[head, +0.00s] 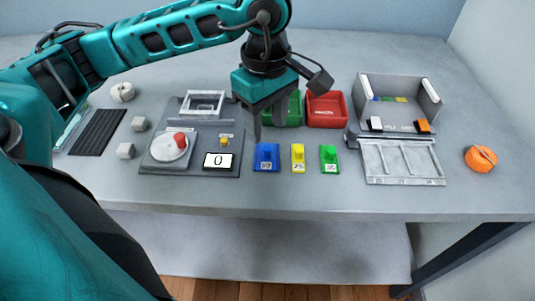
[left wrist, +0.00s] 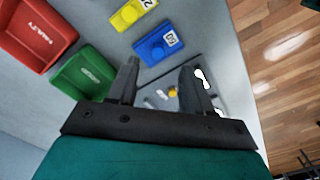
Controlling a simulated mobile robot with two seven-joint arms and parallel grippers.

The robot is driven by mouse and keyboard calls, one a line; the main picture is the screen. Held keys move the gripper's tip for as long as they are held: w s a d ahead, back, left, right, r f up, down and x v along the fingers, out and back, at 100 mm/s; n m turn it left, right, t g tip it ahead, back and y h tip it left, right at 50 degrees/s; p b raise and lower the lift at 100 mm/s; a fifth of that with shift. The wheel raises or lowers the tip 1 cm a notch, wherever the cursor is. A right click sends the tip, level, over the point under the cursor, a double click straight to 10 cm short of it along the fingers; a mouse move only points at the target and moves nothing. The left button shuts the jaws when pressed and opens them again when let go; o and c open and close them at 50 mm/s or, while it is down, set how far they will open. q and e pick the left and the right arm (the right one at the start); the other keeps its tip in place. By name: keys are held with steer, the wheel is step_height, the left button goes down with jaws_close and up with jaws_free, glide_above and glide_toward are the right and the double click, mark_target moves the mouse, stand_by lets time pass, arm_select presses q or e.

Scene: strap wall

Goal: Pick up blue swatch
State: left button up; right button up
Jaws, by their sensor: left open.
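The blue swatch (head: 266,158) is a small block with a knob and a white label, lying on the grey table near its front edge. It also shows in the left wrist view (left wrist: 155,46), just beyond the fingertips. My left gripper (head: 268,125) is open and empty, pointing down above the table just behind the blue swatch. Its two fingers (left wrist: 160,70) are spread apart in the left wrist view, with the swatch not between them. My right gripper is not in view.
A yellow swatch (head: 298,160) and a green swatch (head: 329,161) stand right of the blue one. A grey device with a display (head: 218,161) is at left. Green (head: 294,108) and red (head: 326,108) bins stand behind. An open grey box (head: 400,113) is at right.

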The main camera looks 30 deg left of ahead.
mark_target(267, 147)
arm_select(q)
step_height(267, 147, down, 6)
steer(key=shift+w+f, duration=0.15)
steer(key=shift+f, duration=0.1)
steer(key=shift+c, duration=0.2)
jaws_close()
stand_by(0.4)
